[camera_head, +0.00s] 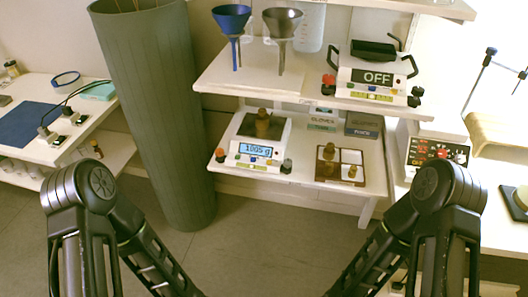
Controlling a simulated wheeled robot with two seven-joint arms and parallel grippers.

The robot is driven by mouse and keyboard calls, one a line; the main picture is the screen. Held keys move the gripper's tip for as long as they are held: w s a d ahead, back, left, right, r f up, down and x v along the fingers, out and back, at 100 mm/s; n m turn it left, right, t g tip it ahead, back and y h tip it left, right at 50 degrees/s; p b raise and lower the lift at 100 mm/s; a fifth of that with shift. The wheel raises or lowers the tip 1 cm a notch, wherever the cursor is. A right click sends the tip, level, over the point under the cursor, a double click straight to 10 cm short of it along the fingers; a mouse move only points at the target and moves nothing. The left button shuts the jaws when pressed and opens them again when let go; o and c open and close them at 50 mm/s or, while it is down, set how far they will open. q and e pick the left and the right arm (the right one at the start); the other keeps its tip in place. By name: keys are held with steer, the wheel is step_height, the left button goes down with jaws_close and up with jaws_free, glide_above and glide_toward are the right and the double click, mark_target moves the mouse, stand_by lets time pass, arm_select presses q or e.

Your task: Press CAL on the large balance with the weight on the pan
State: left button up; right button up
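A white balance (247,152) stands on the lower shelf, with a lit blue display that seems to read 1005 g. A brass weight (262,124) stands upright on its dark pan (247,128). A second balance (372,84) on the upper shelf shows OFF, with a black tray on top. Both my arms reach down out of the bottom of the picture, so neither gripper shows.
A box with brass weights (340,165) sits right of the lower balance. Small labelled boxes (363,125) stand behind it. Funnels on stands (283,25) are on the upper shelf, above the lower balance. A tall grey cylinder (160,110) stands left of the shelves. The floor before them is clear.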

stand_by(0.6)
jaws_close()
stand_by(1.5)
